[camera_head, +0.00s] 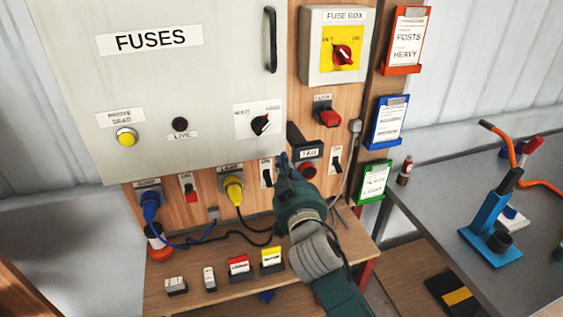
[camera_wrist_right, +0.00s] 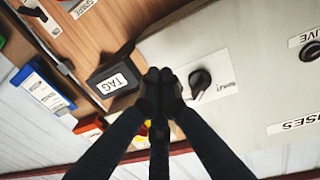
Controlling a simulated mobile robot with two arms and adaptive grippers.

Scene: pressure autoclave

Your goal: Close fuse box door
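A large grey door (camera_head: 190,80) marked FUSES covers the left of the wooden board. It has a black handle (camera_head: 270,40) near its right edge and a black rotary knob (camera_head: 260,124) below. I cannot tell whether the door is flush or slightly ajar. My right gripper (camera_head: 284,160) is at the door's lower right corner. In the right wrist view its fingertips (camera_wrist_right: 160,78) are together and empty, over the door's edge between the knob (camera_wrist_right: 200,82) and the TAG holder (camera_wrist_right: 113,80). Whether they touch the door is unclear. My left gripper is out of view.
A smaller box labelled FUSE BOX (camera_head: 336,47) with a red switch is right of the door. Yellow (camera_head: 232,188) and blue (camera_head: 150,203) plugs with cables hang below. Several blocks sit on the wooden shelf (camera_head: 215,302). A grey bench (camera_head: 450,205) stands right.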

